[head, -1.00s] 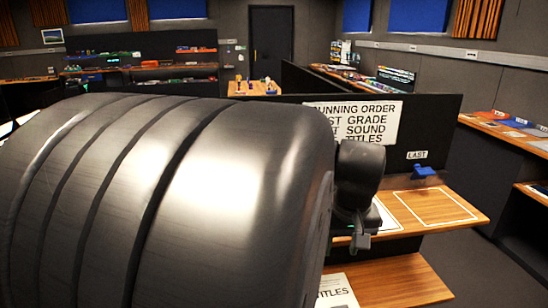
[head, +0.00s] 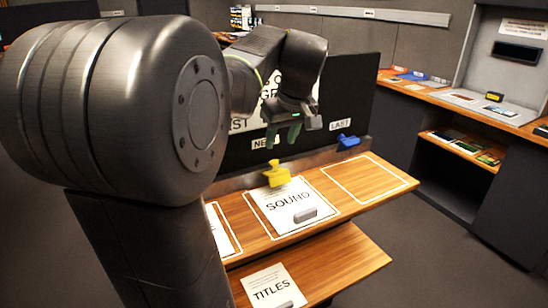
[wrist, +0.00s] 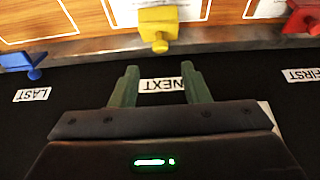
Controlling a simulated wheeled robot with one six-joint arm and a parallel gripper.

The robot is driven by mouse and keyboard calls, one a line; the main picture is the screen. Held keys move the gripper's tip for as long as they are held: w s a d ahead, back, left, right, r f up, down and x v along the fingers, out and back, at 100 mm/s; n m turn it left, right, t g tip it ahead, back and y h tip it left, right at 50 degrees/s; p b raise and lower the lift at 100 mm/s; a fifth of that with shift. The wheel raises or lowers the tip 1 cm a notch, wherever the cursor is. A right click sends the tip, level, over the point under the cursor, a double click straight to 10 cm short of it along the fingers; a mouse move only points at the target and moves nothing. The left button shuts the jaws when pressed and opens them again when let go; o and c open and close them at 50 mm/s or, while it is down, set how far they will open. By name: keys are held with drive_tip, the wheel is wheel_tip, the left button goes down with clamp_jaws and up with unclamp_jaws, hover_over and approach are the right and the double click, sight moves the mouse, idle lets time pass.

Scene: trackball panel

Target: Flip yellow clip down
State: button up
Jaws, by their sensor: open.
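The yellow clip (head: 277,175) sits on the metal rail at the back edge of the upper wooden shelf, beside the SOUND sheet (head: 290,208), under the NEXT label. It also shows in the wrist view (wrist: 158,28), upper middle, with its wide part toward the shelf. My gripper (head: 285,134) is above and behind the clip in the head view, near the black panel. In the wrist view my gripper (wrist: 158,72) has its two green fingers apart and empty. The clip lies beyond the fingertips, roughly centred between them and apart from them.
A blue clip (head: 347,141) is to the right, by the LAST label (head: 340,124). A red clip (wrist: 303,18) is at the right of the wrist view, near FIRST. A TITLES sheet (head: 270,287) lies on the lower shelf. The outlined space under LAST is bare.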

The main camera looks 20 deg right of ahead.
sight(276, 168)
drive_tip(key=x, duration=0.7)
drive_tip(key=shift+w+f, duration=0.1)
drive_tip(key=shift+f, duration=0.25)
clamp_jaws()
drive_tip(key=s+f+t+b, duration=0.1)
drive_tip(key=b, duration=0.2)
drive_tip(key=shift+t+b, duration=0.3)
drive_tip(key=shift+b, duration=0.05)
drive_tip(key=t+b, duration=0.1)
drive_tip(key=b, duration=0.1)
drive_tip(key=s+t+b, duration=0.1)
drive_tip(key=b, duration=0.1)
drive_tip(key=shift+d+f, duration=0.1)
drive_tip(key=shift+f, duration=0.3)
drive_tip(key=shift+s+t+b, duration=0.1)
drive_tip(key=shift+t+b, duration=0.4)
drive_tip(key=shift+b, duration=0.65)
drive_tip(key=shift+r, duration=0.15)
unclamp_jaws()
